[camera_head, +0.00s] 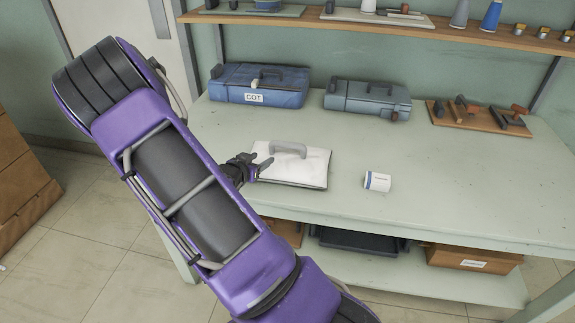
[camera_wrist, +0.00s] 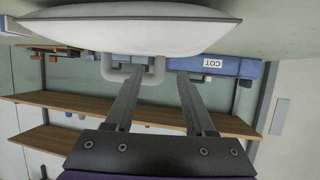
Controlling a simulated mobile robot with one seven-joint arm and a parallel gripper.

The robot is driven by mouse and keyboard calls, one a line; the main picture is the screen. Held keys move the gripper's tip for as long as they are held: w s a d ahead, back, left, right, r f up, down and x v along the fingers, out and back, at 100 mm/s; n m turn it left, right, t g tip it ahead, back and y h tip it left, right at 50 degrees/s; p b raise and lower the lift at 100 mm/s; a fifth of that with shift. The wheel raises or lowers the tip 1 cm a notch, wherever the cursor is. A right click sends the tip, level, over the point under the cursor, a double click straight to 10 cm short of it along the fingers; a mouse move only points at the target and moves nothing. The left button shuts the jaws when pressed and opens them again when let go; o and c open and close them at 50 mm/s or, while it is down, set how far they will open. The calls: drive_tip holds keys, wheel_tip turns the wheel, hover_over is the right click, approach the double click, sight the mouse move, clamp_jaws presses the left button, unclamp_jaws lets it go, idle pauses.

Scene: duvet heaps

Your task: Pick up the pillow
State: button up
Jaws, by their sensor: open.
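The pillow (camera_head: 300,168) looks like a flat white pad with a grey handle (camera_head: 288,148) on top, lying near the front edge of the workbench. In the wrist view, the pillow (camera_wrist: 130,32) is a white bulging shape across the top, with its handle (camera_wrist: 130,74) below. My gripper (camera_head: 259,166) is at the pillow's left side in the head view. In the wrist view, my gripper (camera_wrist: 160,76) is open, and one end of the handle shows between its fingertips. I cannot tell whether the fingers touch it.
A blue case (camera_head: 259,84), a grey-blue case (camera_head: 367,99) and a wooden tool board (camera_head: 440,117) stand behind. A shelf (camera_head: 400,27) is above. The bench's right front is clear.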

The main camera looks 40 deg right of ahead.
sight(271, 152)
drive_tip(key=shift+b+x, duration=0.4)
drive_tip(key=shift+x, duration=2.65)
drive_tip(key=shift+r, duration=0.25)
clamp_jaws()
